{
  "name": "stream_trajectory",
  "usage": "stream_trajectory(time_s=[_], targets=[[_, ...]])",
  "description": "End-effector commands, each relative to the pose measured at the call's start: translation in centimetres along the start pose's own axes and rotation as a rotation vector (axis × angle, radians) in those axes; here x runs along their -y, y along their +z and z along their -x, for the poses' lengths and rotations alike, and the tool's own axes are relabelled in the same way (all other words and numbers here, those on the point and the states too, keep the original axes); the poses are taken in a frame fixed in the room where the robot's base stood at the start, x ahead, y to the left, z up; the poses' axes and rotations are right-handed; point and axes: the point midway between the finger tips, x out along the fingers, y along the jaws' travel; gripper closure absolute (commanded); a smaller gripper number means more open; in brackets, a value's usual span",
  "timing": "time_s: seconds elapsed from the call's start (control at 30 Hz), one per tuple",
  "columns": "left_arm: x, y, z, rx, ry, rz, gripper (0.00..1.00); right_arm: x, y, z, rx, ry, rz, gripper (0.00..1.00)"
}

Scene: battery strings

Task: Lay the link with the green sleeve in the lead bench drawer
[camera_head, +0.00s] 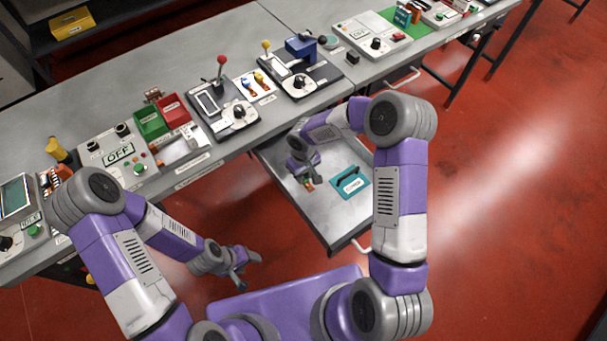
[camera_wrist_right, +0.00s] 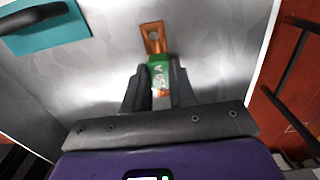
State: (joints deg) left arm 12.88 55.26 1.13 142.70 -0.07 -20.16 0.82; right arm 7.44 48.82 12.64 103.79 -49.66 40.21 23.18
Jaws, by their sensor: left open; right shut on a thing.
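The link with the green sleeve (camera_wrist_right: 158,72) is a copper strip with a hole at its far end and a green band marked with white text. My right gripper (camera_wrist_right: 160,92) is shut on it, with a finger on each side of the sleeve. In the head view the right gripper (camera_head: 306,178) is inside the open drawer (camera_head: 328,215), low over its grey floor. I cannot tell whether the link touches the floor. My left gripper (camera_head: 243,272) is open and empty, over the red floor left of the drawer.
A teal block with a dark handle (camera_head: 350,184) lies in the drawer, right of my right gripper; it also shows in the wrist view (camera_wrist_right: 45,28). The bench top (camera_head: 330,100) carries several devices, including green and red bins (camera_head: 152,122) and lever panels (camera_head: 228,112).

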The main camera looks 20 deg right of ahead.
Motion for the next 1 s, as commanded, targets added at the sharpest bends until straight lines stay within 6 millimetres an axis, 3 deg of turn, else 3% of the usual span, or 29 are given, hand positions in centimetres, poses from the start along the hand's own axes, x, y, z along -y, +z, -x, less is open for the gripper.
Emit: stream_trajectory(time_s=[0.33,0.37,0.5,0.87,1.0], targets=[[0.2,0.0,-0.4,0.000,0.000,0.000,0.42,0.0,-0.1,-0.3,-0.003,0.001,0.000,1.00],[0.1,0.0,-0.4,0.000,0.000,0.000,0.42,0.0,-0.1,-0.3,-0.003,0.001,0.000,0.72],[0.1,0.0,-0.3,0.000,0.000,0.000,0.42,0.0,-0.1,-0.2,-0.003,0.001,0.000,0.51],[0.0,0.0,0.0,0.000,0.000,0.000,0.42,0.0,-0.1,0.1,-0.002,0.001,-0.001,0.50],[-0.2,0.0,0.4,0.000,0.000,0.000,0.42,-0.1,-0.2,2.0,-0.008,0.003,-0.001,0.50]])
